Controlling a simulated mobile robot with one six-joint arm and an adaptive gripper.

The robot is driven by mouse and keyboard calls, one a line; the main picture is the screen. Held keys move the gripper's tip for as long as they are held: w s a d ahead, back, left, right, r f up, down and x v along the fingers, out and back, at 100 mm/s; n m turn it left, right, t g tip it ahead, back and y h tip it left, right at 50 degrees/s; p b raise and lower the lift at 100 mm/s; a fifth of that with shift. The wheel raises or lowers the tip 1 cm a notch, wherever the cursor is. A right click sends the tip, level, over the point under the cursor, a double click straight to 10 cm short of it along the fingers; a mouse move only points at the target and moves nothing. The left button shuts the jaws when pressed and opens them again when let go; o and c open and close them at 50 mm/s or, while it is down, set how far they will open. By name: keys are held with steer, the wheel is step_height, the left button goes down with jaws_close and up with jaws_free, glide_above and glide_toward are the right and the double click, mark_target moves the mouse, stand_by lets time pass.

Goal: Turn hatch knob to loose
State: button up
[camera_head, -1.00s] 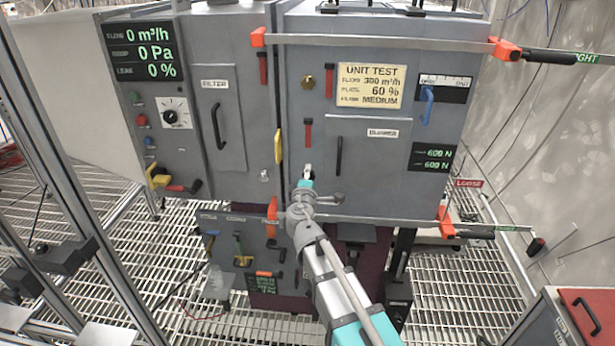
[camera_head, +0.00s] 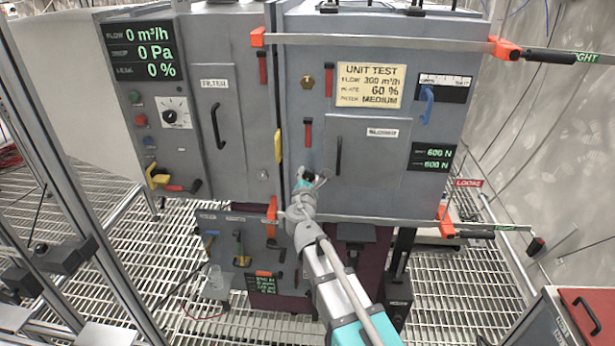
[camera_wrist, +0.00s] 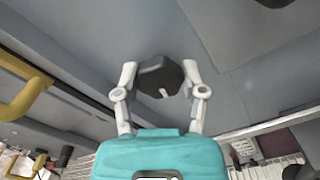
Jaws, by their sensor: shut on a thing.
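A dark, faceted knob (camera_wrist: 158,72) with a short pale mark on its lower edge sits on the grey cabinet face in the wrist view. My gripper (camera_wrist: 160,78) is shut on it, one pale finger on each side. In the head view, my gripper (camera_head: 308,178) is at the cabinet front, just left of the lower part of the hatch panel labelled BLOWER (camera_head: 370,175). The knob is mostly hidden there by my gripper. I cannot read any loose or tight marking beside the knob.
A yellow handle (camera_head: 278,146) stands out from the cabinet at left of my gripper, and a black hatch handle (camera_head: 339,156) is up and to the right. Steel clamp bars with orange ends (camera_head: 446,222) cross above and below. A red LOOSE sign (camera_head: 468,183) is at right.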

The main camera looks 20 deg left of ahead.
steer(key=shift+n, duration=1.7)
steer(key=o, duration=0.9)
steer(key=shift+s, duration=0.1)
steer(key=v, duration=1.1)
steer(key=shift+s+f, duration=0.1)
steer(key=shift+s, duration=0.3)
steer(key=shift+d, duration=0.15)
